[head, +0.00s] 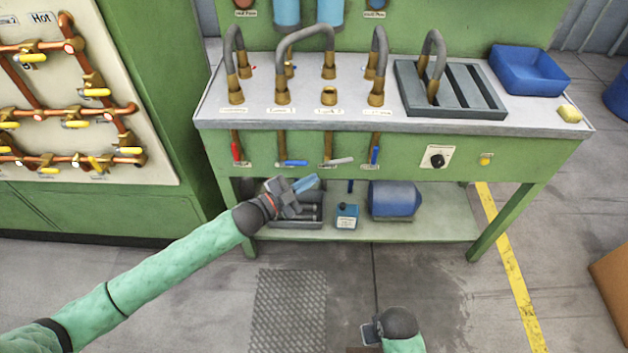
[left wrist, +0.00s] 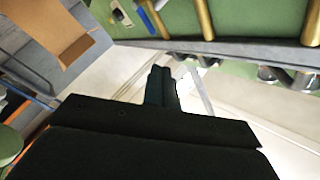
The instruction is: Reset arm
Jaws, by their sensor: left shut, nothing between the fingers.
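My left arm, green, reaches in from the left in the head view. Its gripper (head: 296,196) is in front of the lower shelf of the green workbench (head: 390,156), over a grey tray (head: 310,222) in the picture. In the left wrist view the dark fingers (left wrist: 161,84) are together with nothing between them. My right gripper (head: 371,333) shows only in part at the bottom of the head view, low over the floor and apart from the bench. Its fingers are too unclear to tell whether they are open.
The bench top holds bent grey hoses, a dark slatted tray (head: 450,92), a blue bin (head: 530,70) and a yellow sponge (head: 570,113). A blue container (head: 394,199) and a small blue box (head: 346,216) are on the shelf. A pipe panel (head: 75,95) stands left. The front floor is clear.

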